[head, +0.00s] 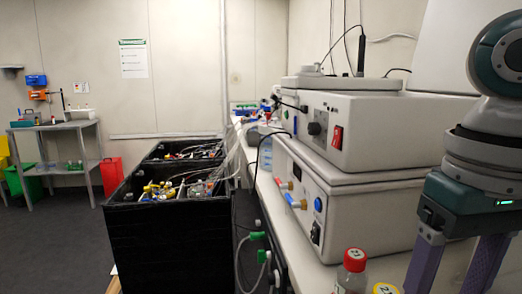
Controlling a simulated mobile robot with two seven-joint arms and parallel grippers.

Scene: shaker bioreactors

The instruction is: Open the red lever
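A small red part, which looks like the red lever (278,182), sits on a brass fitting on the front of the lower white instrument box (352,200). A similar fitting with a blue lever (290,197) is just below and to the right of it. The red lever is too small to tell its exact setting. My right gripper (446,284) hangs at the right edge with two purple fingers spread apart and pointing down. It is empty as far as I see, with its fingertips near the bottom edge, well right of the levers. My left gripper is not in view.
A red-capped bottle (353,268) and a yellow-capped one (384,288) stand near my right gripper. A red rocker switch (336,137) is on the upper box (375,130). A black crate (168,240) with fittings stands left of the bench. Open floor (55,245) lies farther left.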

